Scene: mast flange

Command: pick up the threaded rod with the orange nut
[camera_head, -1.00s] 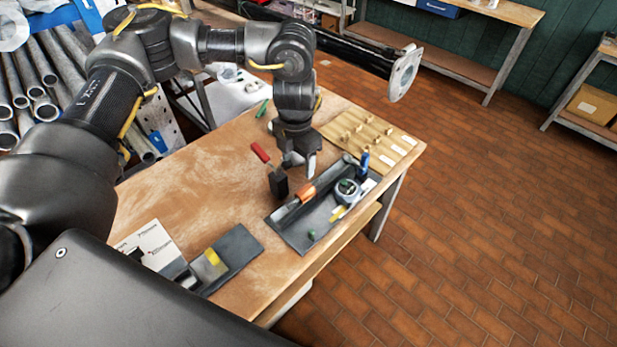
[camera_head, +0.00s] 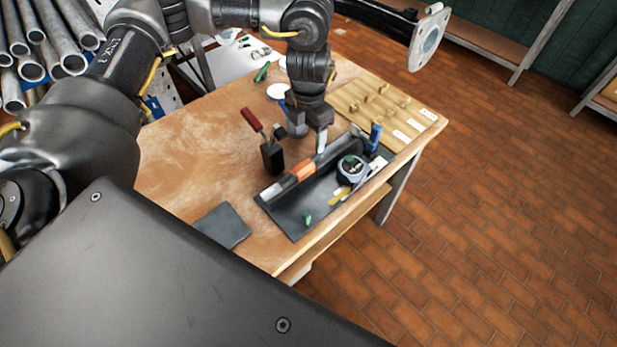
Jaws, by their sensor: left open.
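The threaded rod (camera_head: 279,188) is a grey bar lying along the far left side of a dark tray (camera_head: 292,226). An orange nut (camera_head: 303,171) sits around its middle. My left gripper (camera_head: 309,138) points down above the rod's far end, beyond the nut. Its jaws are open, with one finger on each side and nothing seen between them. I cannot tell exactly how high the fingertips are above the rod, and the gripper partly covers the far end. My right gripper is out of view.
A red-handled tool in a black holder (camera_head: 272,157) stands close left of the gripper. The tray also holds a tape measure (camera_head: 351,168) and a blue item (camera_head: 375,136). A pegged wooden board (camera_head: 382,108) lies behind. A dark pad (camera_head: 222,225) lies in front.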

